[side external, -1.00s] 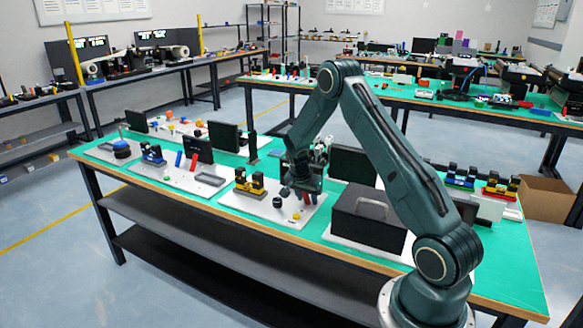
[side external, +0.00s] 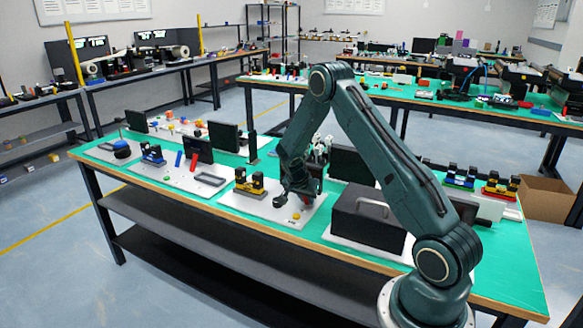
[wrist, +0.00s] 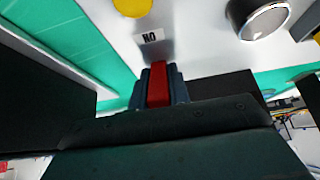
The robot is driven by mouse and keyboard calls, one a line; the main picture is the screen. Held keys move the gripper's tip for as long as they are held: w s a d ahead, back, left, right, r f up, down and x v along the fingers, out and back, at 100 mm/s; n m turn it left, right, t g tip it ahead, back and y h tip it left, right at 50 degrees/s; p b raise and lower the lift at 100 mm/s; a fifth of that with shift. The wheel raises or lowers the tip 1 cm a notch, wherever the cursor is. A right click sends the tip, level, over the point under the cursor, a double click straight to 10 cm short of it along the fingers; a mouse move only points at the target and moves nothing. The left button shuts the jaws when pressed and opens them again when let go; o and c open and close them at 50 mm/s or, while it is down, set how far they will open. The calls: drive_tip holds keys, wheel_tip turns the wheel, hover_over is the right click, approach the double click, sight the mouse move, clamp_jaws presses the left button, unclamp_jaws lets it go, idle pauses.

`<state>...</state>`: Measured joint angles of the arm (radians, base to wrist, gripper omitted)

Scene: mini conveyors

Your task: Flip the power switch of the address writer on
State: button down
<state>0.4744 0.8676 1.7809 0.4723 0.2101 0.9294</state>
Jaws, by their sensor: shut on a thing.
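The address writer's pale panel (side external: 262,206) lies on the green bench, with a yellow button (side external: 296,215) near its front edge. In the wrist view the yellow button (wrist: 132,5) is at the top edge, and a small label (wrist: 151,37) reads ON upside down. My gripper (side external: 303,198) is low over the panel. In the wrist view its dark blue fingers are shut around a red switch lever (wrist: 157,84), just below the label. The switch's base is hidden by the fingers, so its exact position is unclear.
A silver-rimmed knob (wrist: 258,18) stands on the panel to the right in the wrist view. A yellow and black device (side external: 248,183) sits left of my gripper. A black box with a handle (side external: 367,216) stands close on the right. A dark monitor (side external: 352,164) is behind.

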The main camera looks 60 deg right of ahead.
idle(0.3)
drive_tip(key=c, duration=1.3)
unclamp_jaws()
drive_tip(key=shift+a+r, duration=0.1)
drive_tip(key=v, duration=1.3)
drive_tip(key=shift+a+r, duration=0.2)
drive_tip(key=shift+a, duration=0.1)
